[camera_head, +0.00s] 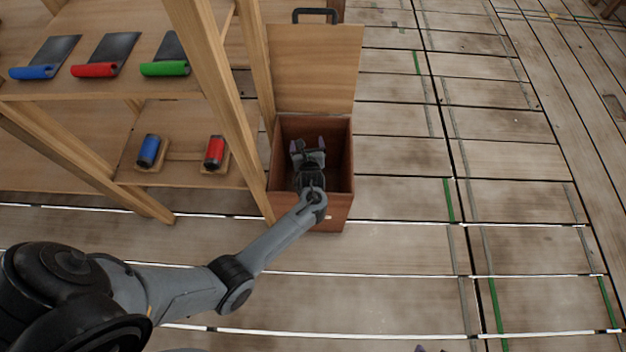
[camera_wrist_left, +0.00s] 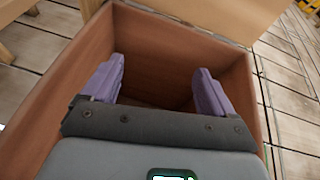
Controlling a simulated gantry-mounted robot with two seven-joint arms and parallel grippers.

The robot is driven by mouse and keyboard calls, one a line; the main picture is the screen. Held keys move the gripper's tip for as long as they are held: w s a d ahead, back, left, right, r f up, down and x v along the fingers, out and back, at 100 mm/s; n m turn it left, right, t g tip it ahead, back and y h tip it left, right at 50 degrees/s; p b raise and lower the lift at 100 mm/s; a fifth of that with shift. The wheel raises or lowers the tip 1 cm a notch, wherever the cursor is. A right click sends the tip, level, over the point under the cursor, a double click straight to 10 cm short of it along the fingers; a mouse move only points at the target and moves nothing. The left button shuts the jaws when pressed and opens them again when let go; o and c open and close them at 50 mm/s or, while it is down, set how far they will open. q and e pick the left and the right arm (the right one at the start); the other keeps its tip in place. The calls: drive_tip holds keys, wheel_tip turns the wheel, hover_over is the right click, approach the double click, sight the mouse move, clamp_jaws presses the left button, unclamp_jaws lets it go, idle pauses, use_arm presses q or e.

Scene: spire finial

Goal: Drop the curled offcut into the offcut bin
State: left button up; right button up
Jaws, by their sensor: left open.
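The offcut bin (camera_head: 337,208) is a reddish-brown wooden box on the floor, with its lid (camera_head: 315,65) tipped up at the back. My left gripper (camera_head: 307,146) is over the bin's opening, its fingers pointing into it. In the left wrist view the purple fingers (camera_wrist_left: 158,85) are spread apart with nothing between them, and the bin's walls (camera_wrist_left: 75,75) surround them. I cannot make out the curled offcut in either view; part of the bin's floor is hidden behind the gripper. Small purplish tips at the bottom edge of the head view may be my right gripper.
A wooden shelf rack (camera_head: 200,75) stands just left of the bin. Its upper shelf holds blue (camera_head: 35,72), red (camera_head: 95,70) and green (camera_head: 165,68) rolled-edge pieces. Below are a blue cylinder (camera_head: 149,151) and a red cylinder (camera_head: 214,152). The plank floor to the right is clear.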

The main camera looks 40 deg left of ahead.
use_arm(q)
drive_tip(key=p+v, duration=0.7)
drive_tip(key=v, duration=0.3)
drive_tip(key=shift+s+d+r, duration=0.15)
drive_tip(key=shift+s+d, duration=0.05)
drive_tip(key=shift+s, duration=0.05)
